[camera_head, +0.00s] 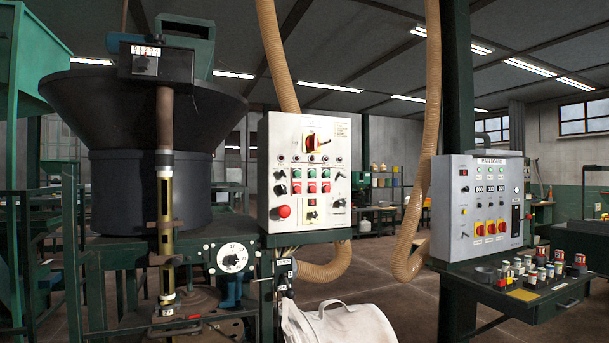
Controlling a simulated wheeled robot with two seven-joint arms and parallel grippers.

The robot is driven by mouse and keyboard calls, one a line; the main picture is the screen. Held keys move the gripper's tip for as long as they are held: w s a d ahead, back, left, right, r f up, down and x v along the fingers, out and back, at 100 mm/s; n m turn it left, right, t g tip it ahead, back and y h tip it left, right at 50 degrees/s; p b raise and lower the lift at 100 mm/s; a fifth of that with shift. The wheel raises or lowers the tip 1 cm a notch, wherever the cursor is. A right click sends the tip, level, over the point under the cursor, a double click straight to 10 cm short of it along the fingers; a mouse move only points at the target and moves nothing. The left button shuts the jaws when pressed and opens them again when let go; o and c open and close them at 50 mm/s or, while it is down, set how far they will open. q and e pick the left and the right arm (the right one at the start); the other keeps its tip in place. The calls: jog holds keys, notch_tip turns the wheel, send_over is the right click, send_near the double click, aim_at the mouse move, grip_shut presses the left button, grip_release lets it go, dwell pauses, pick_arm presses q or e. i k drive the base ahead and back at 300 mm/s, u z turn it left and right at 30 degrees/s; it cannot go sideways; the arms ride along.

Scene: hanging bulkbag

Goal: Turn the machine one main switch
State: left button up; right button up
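A grey control panel (478,208) on the right carries a nameplate on top, too small to read surely. I cannot tell which switch belongs to machine one, nor read the switch positions. Neither of my grippers shows.
A dark hopper machine (130,180) fills the left. A white rounded thing with a loop (340,323) stands low in front. A tan hose (431,120) hangs beside the grey panel. A shelf (545,292) with several jars sits below that panel. Some floor (420,300) is clear between the panels.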

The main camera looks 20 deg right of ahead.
aim_at(312, 142)
jog(key=k, duration=0.65)
jog(key=z, duration=0.45)
jog(key=i, duration=0.95)
jog(key=z, duration=0.75)
